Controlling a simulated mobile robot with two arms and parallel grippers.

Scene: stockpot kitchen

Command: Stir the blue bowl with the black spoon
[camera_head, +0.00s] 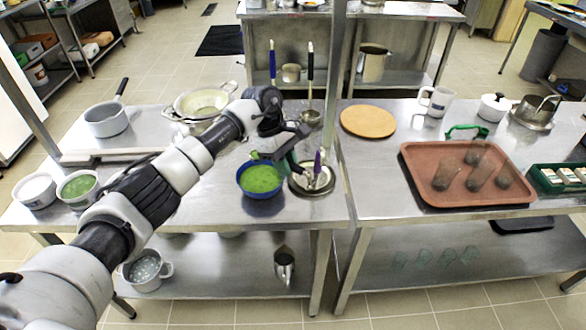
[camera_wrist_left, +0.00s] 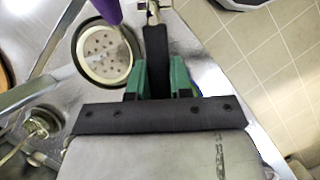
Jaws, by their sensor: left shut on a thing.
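The blue bowl (camera_head: 243,190) holds green contents and stands near the front edge of the left steel table. My left gripper (camera_head: 291,160) is just right of and above the bowl, with its green fingertips pointing down. In the left wrist view the fingertips (camera_wrist_left: 159,80) are shut on the black handle of the spoon (camera_wrist_left: 156,50). A metal part shows at the far end of this handle. The spoon's lower end is hard to make out in the head view, so I cannot tell whether it touches the contents. My right gripper is not in view.
A round perforated metal piece (camera_head: 325,182) with a purple-handled utensil (camera_head: 317,163) is close right of the bowl. A colander (camera_head: 190,103), a saucepan (camera_head: 106,119) and a bowl of green contents (camera_head: 77,187) stand left. A brown tray (camera_head: 422,172) is on the right table.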

